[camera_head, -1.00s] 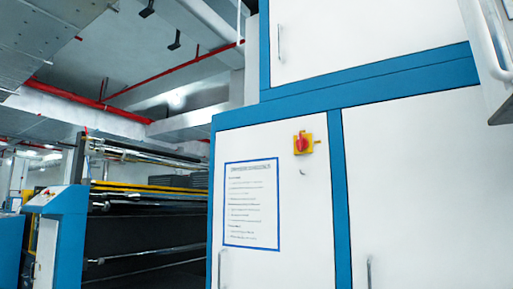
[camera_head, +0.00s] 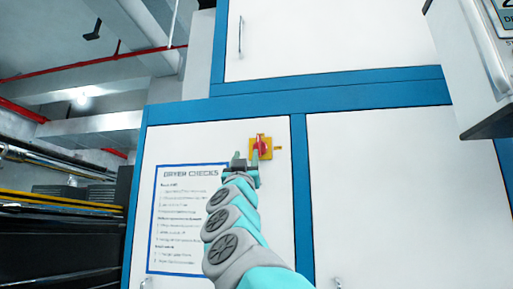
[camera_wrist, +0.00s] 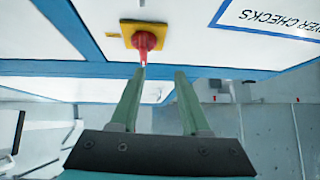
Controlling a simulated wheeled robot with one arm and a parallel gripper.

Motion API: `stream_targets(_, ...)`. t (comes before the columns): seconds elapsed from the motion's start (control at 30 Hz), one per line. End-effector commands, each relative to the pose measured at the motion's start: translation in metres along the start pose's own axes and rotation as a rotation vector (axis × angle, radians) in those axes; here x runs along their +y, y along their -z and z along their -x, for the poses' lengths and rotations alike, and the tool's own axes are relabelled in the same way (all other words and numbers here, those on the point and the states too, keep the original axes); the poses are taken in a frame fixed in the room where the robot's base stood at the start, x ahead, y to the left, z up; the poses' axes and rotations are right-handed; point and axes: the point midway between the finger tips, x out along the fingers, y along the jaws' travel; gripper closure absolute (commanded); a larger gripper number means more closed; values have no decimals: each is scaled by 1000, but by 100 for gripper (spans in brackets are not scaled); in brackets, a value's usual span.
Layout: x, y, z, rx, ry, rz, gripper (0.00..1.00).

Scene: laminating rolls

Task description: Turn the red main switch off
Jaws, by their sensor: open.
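The red main switch (camera_head: 262,144) is a red rotary knob on a square yellow plate (camera_head: 280,154), mounted on a white cabinet door. In the wrist view the red knob (camera_wrist: 146,42) stands out from its yellow plate (camera_wrist: 128,30) at the upper left. My gripper (camera_head: 247,159) is raised in front of the door, just below and left of the knob in the head view. In the wrist view my gripper (camera_wrist: 161,72) is open and empty. The left finger's tip overlaps the knob's lower end there; whether they touch, I cannot tell. The right finger is clear of it.
A blue-edged sheet headed "DRYER CHECKS" (camera_head: 186,220) is on the same door, left of the switch. Blue frame strips (camera_head: 302,200) border the doors. A grey-white box with a handle (camera_head: 475,70) juts out at upper right. Dark rollers (camera_head: 60,240) stand at left.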

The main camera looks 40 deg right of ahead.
Motion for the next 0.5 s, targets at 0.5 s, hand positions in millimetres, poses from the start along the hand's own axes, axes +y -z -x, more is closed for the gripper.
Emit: stream_targets(0.5, 25, 8, -42, 26, -71, 14, 54)
